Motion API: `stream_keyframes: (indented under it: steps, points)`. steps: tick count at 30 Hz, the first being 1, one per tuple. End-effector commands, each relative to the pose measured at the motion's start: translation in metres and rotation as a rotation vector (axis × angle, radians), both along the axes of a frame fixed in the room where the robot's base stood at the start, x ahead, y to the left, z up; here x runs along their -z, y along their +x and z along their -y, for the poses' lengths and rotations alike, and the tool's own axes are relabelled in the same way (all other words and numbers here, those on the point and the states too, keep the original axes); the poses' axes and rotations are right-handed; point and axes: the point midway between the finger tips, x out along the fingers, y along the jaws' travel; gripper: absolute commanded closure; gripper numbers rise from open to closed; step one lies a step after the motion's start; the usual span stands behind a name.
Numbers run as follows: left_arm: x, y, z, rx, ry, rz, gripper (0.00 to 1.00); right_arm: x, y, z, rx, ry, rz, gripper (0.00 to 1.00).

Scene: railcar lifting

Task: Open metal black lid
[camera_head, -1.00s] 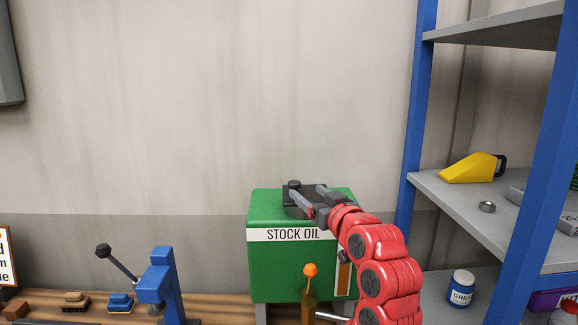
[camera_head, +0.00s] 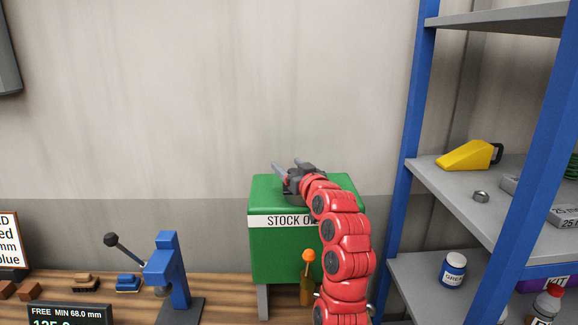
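I cannot tell whether the gripper touches the lid. My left gripper is not in view.
A blue lever press (camera_head: 166,270) stands on the wooden bench (camera_head: 222,285) at left, near a small display (camera_head: 68,314). An orange-topped bottle (camera_head: 307,290) stands before the tank. A blue-framed shelf (camera_head: 408,150) rises close at right. The wall above the tank is clear.

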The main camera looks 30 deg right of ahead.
Motion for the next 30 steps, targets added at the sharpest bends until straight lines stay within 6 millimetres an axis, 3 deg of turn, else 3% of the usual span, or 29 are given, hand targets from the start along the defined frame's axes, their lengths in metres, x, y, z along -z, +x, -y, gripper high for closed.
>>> stream_keyframes:
  steps: [1, 12, 30]
  points:
    - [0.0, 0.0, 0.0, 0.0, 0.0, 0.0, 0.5, -0.0001, -0.0001, 0.0, 0.0, 0.0, 0.0, 0.36]
    - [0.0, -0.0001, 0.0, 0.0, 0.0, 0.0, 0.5, 0.0, -0.0002, 0.0, 0.0, 0.0, -0.001, 1.0]
    - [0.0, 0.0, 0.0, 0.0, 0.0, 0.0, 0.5, 0.0001, -0.0002, 0.0, 0.0, 0.0, -0.001, 1.0]
